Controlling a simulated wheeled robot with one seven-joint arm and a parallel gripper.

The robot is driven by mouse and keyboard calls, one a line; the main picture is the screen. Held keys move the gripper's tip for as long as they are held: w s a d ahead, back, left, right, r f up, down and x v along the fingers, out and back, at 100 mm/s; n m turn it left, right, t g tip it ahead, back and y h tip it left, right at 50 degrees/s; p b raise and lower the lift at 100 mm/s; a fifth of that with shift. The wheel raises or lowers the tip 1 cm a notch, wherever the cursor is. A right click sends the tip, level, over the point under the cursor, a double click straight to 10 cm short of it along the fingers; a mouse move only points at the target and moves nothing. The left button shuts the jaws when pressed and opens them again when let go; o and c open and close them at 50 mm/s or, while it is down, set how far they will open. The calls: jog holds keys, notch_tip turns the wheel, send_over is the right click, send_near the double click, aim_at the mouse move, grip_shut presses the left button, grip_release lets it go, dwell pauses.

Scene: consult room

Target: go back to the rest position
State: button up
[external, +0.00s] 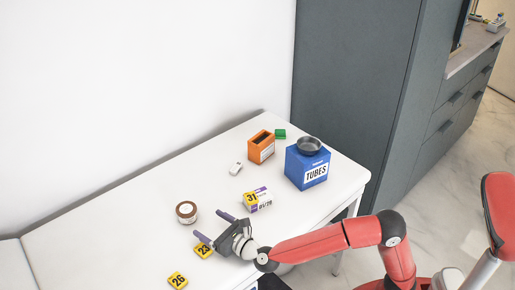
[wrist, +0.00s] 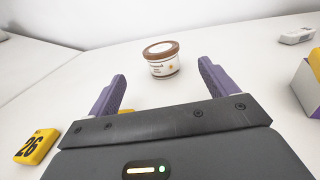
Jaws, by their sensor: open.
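My gripper (external: 211,229) is open and empty above the front part of the white table (external: 110,224). Its two purple fingers point toward the back left in the external view. In the wrist view my gripper (wrist: 160,90) has its fingers spread wide. A round jar with a brown lid (external: 186,212) stands upright beyond the fingers, apart from them. The jar (wrist: 162,62) also shows ahead in the wrist view. A yellow block marked 23 (external: 203,250) lies by the gripper, partly hidden behind a finger.
A yellow block marked 26 (external: 177,281) is at the front. A purple, yellow and white box (external: 257,200), a small white item (external: 235,168), an orange box (external: 261,147), a green block (external: 280,134) and a blue TUBES box (external: 307,170) bearing a grey bowl (external: 309,145) stand farther right.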

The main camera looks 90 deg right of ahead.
jog(key=shift+s+a, duration=0.2)
jog(key=shift+s, duration=0.15)
